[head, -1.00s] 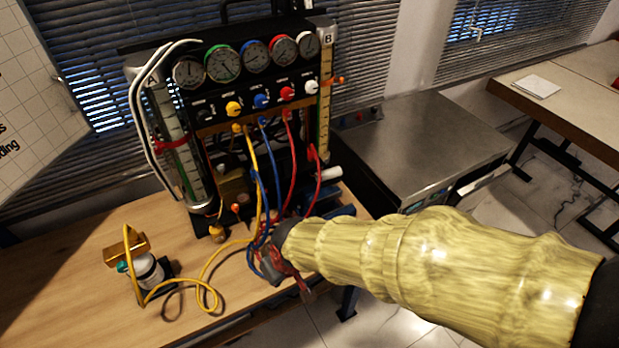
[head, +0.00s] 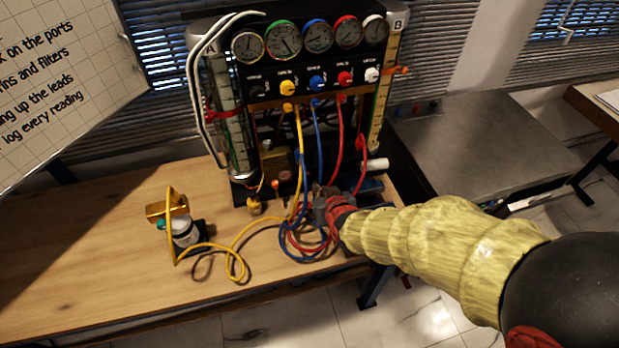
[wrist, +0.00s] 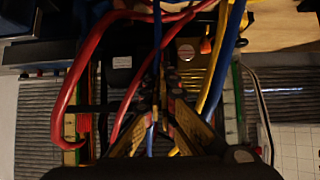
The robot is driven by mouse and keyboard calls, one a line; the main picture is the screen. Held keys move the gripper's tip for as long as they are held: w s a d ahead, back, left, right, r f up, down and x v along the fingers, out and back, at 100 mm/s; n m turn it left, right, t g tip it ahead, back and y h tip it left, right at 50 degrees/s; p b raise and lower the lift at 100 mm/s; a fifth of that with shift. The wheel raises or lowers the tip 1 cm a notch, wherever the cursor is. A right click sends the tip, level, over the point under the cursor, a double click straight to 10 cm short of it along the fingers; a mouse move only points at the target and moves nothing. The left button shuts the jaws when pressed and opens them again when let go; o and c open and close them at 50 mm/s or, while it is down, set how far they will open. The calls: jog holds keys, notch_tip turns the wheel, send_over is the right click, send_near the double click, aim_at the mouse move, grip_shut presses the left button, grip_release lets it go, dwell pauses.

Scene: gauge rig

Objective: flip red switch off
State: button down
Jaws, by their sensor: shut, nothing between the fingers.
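The red switch (head: 345,78) is a small red knob on the black panel of the gauge rig, under the red-rimmed gauge (head: 347,32). It sits between a blue knob (head: 317,83) and a white knob (head: 372,75). My gripper (head: 322,193) is low in front of the rig, among the hanging hoses and well below the knobs. In the wrist view the fingers (wrist: 163,92) are shut and empty, between red hoses (wrist: 92,62) on the left and yellow and blue hoses on the right. I cannot make out the red switch there.
Red, blue and yellow hoses (head: 300,165) hang from the panel and coil on the wooden bench (head: 110,250) around my gripper. A steel cabinet (head: 480,135) is at right. The bench's left part is clear.

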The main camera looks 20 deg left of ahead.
jog(key=b+x, duration=0.3)
jog(key=x, duration=1.1)
jog(key=shift+f+b, duration=0.1)
jog(key=shift+b, duration=0.25)
